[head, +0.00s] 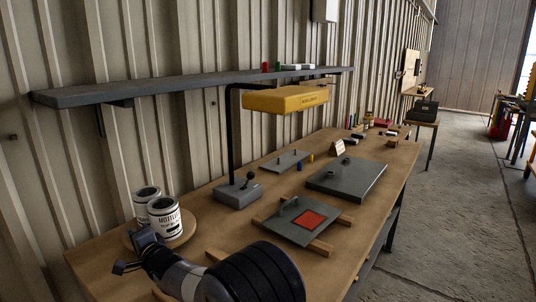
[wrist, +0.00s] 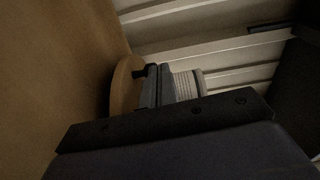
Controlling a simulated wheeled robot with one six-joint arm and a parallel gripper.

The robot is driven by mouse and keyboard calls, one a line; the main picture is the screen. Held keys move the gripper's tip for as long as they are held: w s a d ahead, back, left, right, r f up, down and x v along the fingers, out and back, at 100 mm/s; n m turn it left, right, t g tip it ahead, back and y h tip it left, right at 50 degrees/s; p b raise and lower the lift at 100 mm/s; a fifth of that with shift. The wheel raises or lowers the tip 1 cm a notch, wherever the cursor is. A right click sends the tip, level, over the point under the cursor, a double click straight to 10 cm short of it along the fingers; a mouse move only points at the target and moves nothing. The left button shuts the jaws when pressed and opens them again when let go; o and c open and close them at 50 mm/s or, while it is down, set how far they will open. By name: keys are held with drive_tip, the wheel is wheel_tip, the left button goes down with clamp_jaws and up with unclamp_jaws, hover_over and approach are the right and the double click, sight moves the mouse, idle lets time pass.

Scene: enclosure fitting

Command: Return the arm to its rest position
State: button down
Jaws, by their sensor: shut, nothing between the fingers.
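My gripper (head: 136,252) is at the lower left of the head view, at the end of my dark arm and in front of two white cans. It is shut and empty. In the wrist view its grey fingers (wrist: 157,86) are together, with a can (wrist: 185,86) partly hidden behind them. The front can (head: 165,217) and the rear can (head: 146,202) stand upright on a round wooden board (head: 188,231). I cannot tell whether the gripper touches the board or a can.
A grey shelf (head: 190,87) runs along the corrugated wall. The floor (head: 450,220) to the right is clear.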

drive_tip(key=shift+f, duration=0.5)
drive_tip(key=shift+d, duration=0.2)
drive_tip(key=shift+a, duration=0.15)
wheel_tip(320, 180, up, 9)
drive_tip(key=p, duration=0.1)
drive_tip(key=f, duration=0.9)
drive_tip(key=shift+d+b, duration=0.2)
drive_tip(key=shift+b, duration=0.15)
drive_tip(key=d+p, duration=0.3)
drive_tip(key=d, duration=0.2)
drive_tip(key=shift+r, duration=0.15)
drive_tip(key=shift+w+d+p, duration=0.15)
drive_tip(key=shift+d+p, duration=0.2)
drive_tip(key=shift+d, duration=0.3)
